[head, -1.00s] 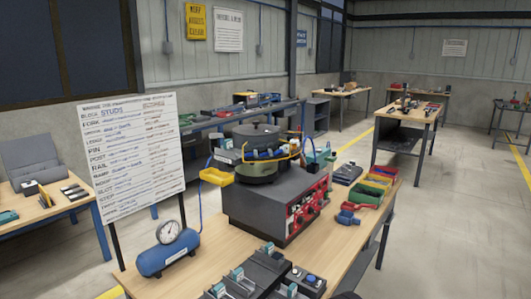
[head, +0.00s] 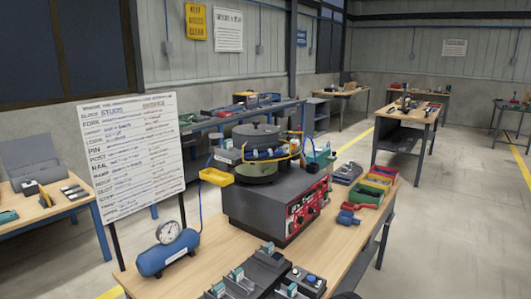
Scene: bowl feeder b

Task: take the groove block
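No piece in view can be told for certain as the groove block. A small blue piece (head: 347,217) lies on the wooden bench top, right of the grey feeder box. Its shape is too small to tell whether it has a groove. My gripper is not in view.
A blue air tank (head: 168,258) with a gauge is at front left. Dark fixtures (head: 262,270) fill the front. A whiteboard (head: 130,155) stands left. Open floor (head: 450,220) lies right.

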